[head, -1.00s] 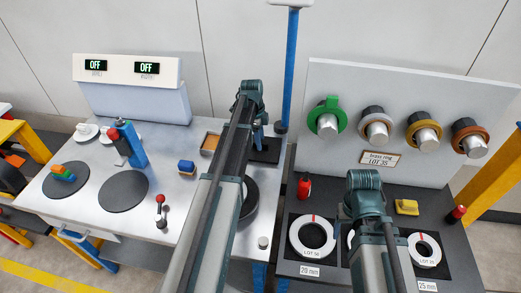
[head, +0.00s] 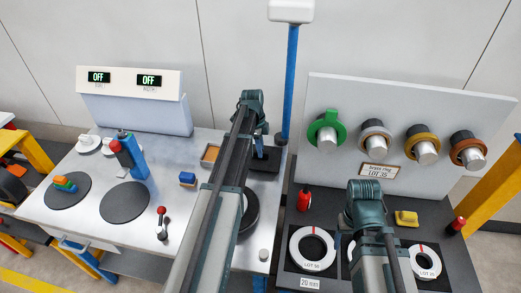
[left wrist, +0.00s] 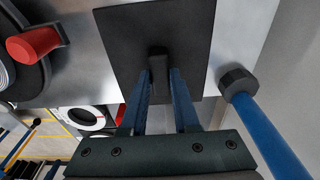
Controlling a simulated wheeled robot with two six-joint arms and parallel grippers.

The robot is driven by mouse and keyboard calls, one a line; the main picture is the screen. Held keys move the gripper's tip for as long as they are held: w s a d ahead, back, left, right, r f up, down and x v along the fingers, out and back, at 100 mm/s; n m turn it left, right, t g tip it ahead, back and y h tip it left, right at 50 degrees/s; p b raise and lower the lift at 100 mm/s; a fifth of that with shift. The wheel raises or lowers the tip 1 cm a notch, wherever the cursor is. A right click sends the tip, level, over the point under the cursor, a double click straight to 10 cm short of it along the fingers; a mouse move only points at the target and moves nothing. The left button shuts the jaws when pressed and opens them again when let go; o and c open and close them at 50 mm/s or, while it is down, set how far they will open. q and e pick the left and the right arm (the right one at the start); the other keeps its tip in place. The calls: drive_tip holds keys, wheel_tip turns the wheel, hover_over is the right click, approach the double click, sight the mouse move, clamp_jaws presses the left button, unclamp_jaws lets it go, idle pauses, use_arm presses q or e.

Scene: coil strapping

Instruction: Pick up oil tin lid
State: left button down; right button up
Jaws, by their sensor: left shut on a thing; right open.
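The oil tin lid appears to be the black square plate (head: 266,160) with an upright black grip at the back right of the grey table. In the left wrist view the plate (left wrist: 135,40) fills the upper middle, and its grip (left wrist: 158,62) stands between my blue fingers. My left gripper (left wrist: 160,76) is shut on that grip. In the head view my left gripper (head: 260,145) is partly hidden by its own arm. I cannot tell whether the plate touches the table. My right gripper (head: 345,228) is open over the dark right table, its fingers mostly hidden.
A blue post (head: 292,85) stands close to the right of the plate. White rings (head: 297,252) and a red bottle (head: 304,197) are on the right table.

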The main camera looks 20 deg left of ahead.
use_arm(q)
wheel_tip(320, 180, up, 9)
drive_tip(key=p, duration=0.8)
drive_tip(key=shift+s+f, duration=0.1)
drive_tip(key=shift+f, duration=0.1)
